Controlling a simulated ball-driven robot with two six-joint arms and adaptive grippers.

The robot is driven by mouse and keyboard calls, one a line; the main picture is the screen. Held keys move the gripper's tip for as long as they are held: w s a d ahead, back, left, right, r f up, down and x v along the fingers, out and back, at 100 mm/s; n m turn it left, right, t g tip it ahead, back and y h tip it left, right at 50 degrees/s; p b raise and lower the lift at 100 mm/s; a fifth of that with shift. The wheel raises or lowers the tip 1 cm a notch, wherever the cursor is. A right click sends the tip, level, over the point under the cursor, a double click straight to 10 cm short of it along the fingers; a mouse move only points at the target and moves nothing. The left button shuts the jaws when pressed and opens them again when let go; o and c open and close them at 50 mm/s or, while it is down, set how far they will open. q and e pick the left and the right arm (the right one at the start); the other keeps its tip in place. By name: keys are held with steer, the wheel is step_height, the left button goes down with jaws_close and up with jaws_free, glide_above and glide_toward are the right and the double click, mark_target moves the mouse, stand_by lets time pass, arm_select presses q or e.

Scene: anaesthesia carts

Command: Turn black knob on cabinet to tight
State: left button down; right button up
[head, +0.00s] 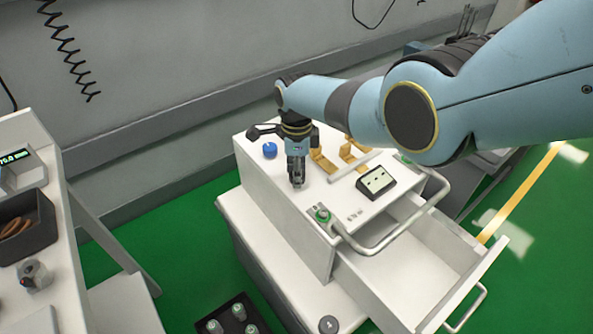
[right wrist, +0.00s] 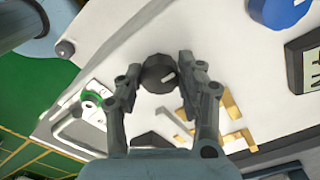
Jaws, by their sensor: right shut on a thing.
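The black knob (right wrist: 157,72) is round with a white pointer mark and sits on the white cabinet top (head: 322,197). In the right wrist view it lies between the two fingers of my right gripper (right wrist: 160,78), which is shut on it. In the head view my right gripper (head: 297,183) points straight down at the cabinet top, and the knob is hidden beneath it. My left gripper is not in view.
A blue knob (head: 270,150), yellow brackets (head: 323,161), a black display box (head: 376,182) and a green-based fitting (head: 322,214) are on the cabinet. A metal rail (head: 392,235) and an open drawer (head: 425,262) are at its right. A white table (head: 60,215) stands left.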

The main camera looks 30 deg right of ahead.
steer(key=o, duration=1.1)
steer(key=shift+o, duration=0.2)
steer(key=shift+r, duration=0.1)
step_height(320, 180, up, 12)
